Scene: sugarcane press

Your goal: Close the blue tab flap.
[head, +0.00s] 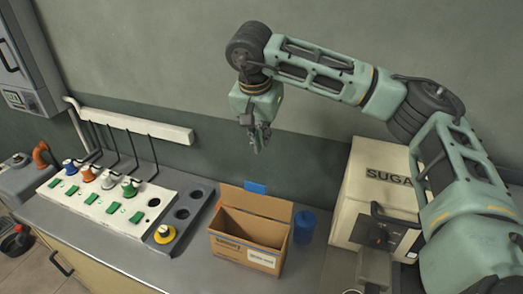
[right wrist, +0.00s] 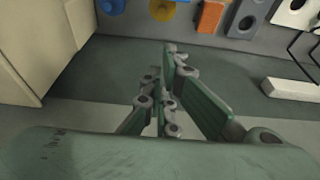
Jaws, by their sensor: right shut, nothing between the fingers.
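A brown cardboard box (head: 247,241) stands open on the counter. Its back flap (head: 256,203) stands up, and a blue tab (head: 256,188) sticks up from that flap's top edge. My right gripper (head: 259,143) hangs above and behind the box, fingers down, apart from the flap and tab. It is shut and empty. In the right wrist view its green fingers (right wrist: 162,112) come together in front of the wall. My left gripper is not in view.
A blue cup (head: 304,226) stands right of the box, close to the cream SUGAR machine (head: 388,180). A white panel (head: 110,203) with several coloured knobs lies left of the box, beside a grey holder (head: 188,212). Air above the box is clear.

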